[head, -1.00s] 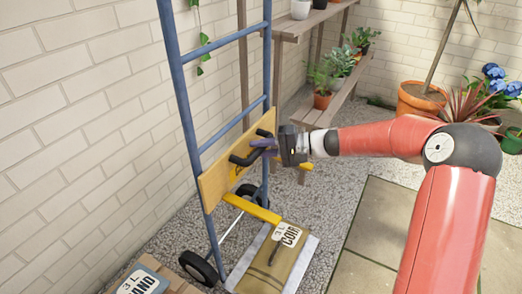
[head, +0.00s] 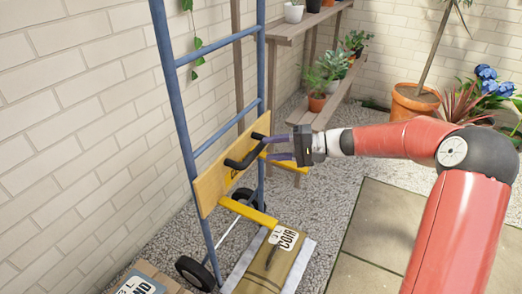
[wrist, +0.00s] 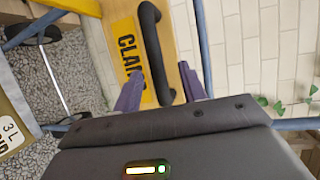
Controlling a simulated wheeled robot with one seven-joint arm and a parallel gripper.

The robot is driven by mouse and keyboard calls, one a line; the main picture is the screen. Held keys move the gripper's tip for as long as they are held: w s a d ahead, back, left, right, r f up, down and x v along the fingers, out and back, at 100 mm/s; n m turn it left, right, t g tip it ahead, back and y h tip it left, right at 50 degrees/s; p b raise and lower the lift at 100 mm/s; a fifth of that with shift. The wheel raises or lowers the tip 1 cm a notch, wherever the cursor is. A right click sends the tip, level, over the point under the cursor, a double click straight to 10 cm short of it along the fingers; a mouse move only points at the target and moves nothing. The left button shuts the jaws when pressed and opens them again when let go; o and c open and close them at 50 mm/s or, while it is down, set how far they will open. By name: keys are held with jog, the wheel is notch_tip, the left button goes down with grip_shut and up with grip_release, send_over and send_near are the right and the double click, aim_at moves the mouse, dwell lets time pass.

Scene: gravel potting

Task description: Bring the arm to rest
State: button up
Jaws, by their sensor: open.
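My gripper (head: 266,149) is at the end of my red arm in the head view. A black bar handle (wrist: 152,40) is on that board.
The blue hand truck (head: 178,100) leans by the brick wall. A coir bag (head: 268,262) lies on its foot, and another bag (head: 140,284) is at the lower left. A wooden plant shelf (head: 325,115) stands behind my gripper. Paving (head: 385,225) at the right is clear.

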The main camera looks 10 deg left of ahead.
jog(key=v, duration=0.2)
jog(key=shift+d, duration=0.25)
jog(key=s+d+r+t+h, duration=0.1)
jog(key=s+d+h, duration=0.4)
jog(key=s, duration=0.5)
jog(key=s+d+r+t+h, duration=0.2)
jog(key=s+d+h, duration=0.3)
jog(key=s+d, duration=0.3)
jog(key=s+d+r+t+h, duration=0.1)
jog(key=s+d+t+h, duration=0.2)
jog(key=s, duration=0.9)
jog(key=d+h, duration=0.2)
jog(key=d, duration=0.1)
jog(key=shift+d+r+t+h, duration=0.3)
jog(key=shift+d+t+h, duration=0.1)
